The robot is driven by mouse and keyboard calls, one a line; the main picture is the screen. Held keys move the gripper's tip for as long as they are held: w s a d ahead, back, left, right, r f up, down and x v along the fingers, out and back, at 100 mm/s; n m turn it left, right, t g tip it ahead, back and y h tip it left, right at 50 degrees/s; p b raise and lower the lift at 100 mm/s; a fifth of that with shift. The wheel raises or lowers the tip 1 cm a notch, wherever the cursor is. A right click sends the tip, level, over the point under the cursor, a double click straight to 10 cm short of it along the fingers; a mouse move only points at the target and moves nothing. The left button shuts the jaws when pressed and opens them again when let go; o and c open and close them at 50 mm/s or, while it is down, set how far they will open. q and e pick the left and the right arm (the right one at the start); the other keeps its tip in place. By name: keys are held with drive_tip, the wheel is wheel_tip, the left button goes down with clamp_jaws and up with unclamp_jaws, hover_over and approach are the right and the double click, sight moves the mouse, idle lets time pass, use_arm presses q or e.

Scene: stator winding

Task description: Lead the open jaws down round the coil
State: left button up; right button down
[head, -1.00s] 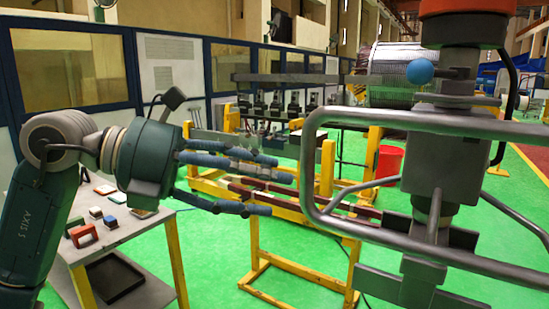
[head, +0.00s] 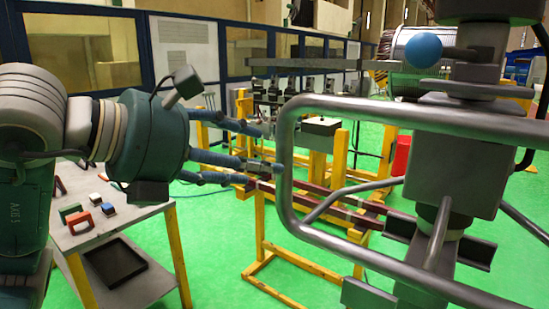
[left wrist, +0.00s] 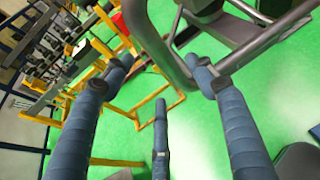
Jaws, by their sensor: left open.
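The thing that looks like the coil is a long dark red-brown pair of bars (head: 318,193) lying across a yellow stand (head: 262,225) in the head view. Its right part runs behind a large grey tube frame. My left gripper (head: 262,150) has blue-grey fingers, spread open and empty. In the head view its tips overlap the bars' left part; I cannot tell their height above the bars. In the left wrist view the open left gripper (left wrist: 163,68) has green floor and grey tube between its fingers. I cannot make out the coil clearly there. My right gripper is not in view.
The grey tube frame (head: 285,165) of a lifting device with a blue ball (head: 423,50) stands close right of my fingers. A grey table (head: 150,225) with small coloured blocks is at lower left. Green floor is clear between.

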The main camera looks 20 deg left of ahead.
use_arm(q)
drive_tip(key=p+x, duration=0.1)
drive_tip(key=x, duration=0.6)
drive_tip(key=shift+w, duration=0.2)
drive_tip(key=shift+d, duration=0.1)
drive_tip(key=shift+c, duration=1)
clamp_jaws()
drive_tip(key=c, duration=0.7)
unclamp_jaws()
clamp_jaws()
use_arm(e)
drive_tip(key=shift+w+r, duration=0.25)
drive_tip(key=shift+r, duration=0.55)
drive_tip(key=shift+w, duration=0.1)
